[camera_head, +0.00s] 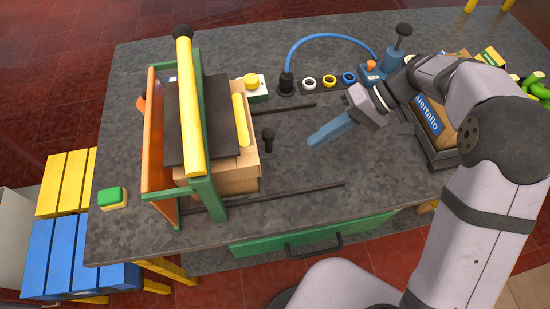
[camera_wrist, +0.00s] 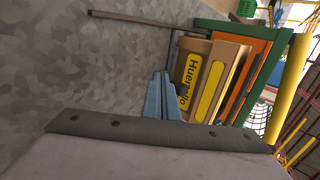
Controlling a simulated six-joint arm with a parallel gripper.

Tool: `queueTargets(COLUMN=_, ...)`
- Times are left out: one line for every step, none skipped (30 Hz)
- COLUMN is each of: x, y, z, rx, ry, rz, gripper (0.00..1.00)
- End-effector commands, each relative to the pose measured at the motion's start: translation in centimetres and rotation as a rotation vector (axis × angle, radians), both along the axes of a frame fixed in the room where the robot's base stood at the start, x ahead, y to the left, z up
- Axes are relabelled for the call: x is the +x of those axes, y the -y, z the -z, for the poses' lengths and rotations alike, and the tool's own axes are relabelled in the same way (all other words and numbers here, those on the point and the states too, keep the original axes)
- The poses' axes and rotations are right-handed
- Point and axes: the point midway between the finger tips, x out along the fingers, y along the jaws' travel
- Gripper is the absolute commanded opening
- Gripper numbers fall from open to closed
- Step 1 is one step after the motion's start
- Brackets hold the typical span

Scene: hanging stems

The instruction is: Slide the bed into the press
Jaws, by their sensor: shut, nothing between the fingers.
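The press (camera_head: 205,195) stands at the left of the table, a green frame with a yellow bar (camera_head: 188,110) on top and an orange panel on its left side. Cardboard boxes (camera_head: 222,175) sit inside the frame and stick out to its right. They hide most of what lies under them, so I cannot clearly make out the bed. A black knob (camera_head: 268,138) stands just right of the boxes. My gripper (camera_head: 312,143) is shut and empty, right of the knob and apart from it. In the wrist view its blue fingers (camera_wrist: 162,76) point toward the labelled box (camera_wrist: 205,78).
A green button (camera_head: 112,198) sits at the left edge. Coloured rings (camera_head: 329,81), a blue hose and a blue device (camera_head: 394,58) stand at the back. A tray with a box lies right.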

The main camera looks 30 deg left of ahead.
Motion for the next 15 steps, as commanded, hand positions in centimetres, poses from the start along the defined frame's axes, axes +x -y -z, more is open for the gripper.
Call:
queueTargets(x=-0.2, y=-0.2, z=0.1, rx=0.000, ry=-0.002, rz=-0.001, gripper=0.00)
queueTargets(x=-0.3, y=-0.3, z=0.2, rx=-0.001, ry=-0.002, rz=-0.002, gripper=0.00)
queueTargets(x=-0.5, y=-0.5, z=0.4, rx=0.000, ry=-0.003, rz=-0.004, gripper=0.00)
queueTargets(x=-0.7, y=-0.6, z=0.7, rx=0.000, ry=-0.003, rz=-0.004, gripper=0.00)
queueTargets(x=-0.9, y=-0.8, z=0.9, rx=0.000, ry=-0.003, rz=-0.004, gripper=0.00)
queueTargets(x=-1.2, y=-1.1, z=1.2, rx=0.000, ry=-0.004, rz=-0.003, gripper=0.00)
queueTargets(x=-1.4, y=-1.3, z=1.5, rx=-0.001, ry=-0.004, rz=-0.002, gripper=0.00)
queueTargets(x=-1.6, y=-1.5, z=1.8, rx=-0.002, ry=-0.004, rz=-0.003, gripper=0.00)
queueTargets(x=-2.0, y=-1.9, z=2.2, rx=-0.002, ry=-0.005, rz=-0.004, gripper=0.00)
queueTargets(x=-2.3, y=-2.1, z=2.6, rx=-0.001, ry=-0.005, rz=-0.004, gripper=0.00)
queueTargets(x=-2.6, y=-2.4, z=2.9, rx=-0.001, ry=-0.006, rz=-0.004, gripper=0.00)
queueTargets(x=-3.0, y=-2.8, z=3.4, rx=-0.002, ry=-0.005, rz=-0.004, gripper=0.00)
queueTargets(x=-3.2, y=-3.1, z=3.8, rx=-0.002, ry=-0.005, rz=-0.004, gripper=0.00)
queueTargets(x=-3.5, y=-3.4, z=4.2, rx=-0.001, ry=-0.006, rz=-0.004, gripper=0.00)
queueTargets(x=-3.9, y=-3.7, z=4.7, rx=-0.002, ry=-0.005, rz=-0.004, gripper=0.00)
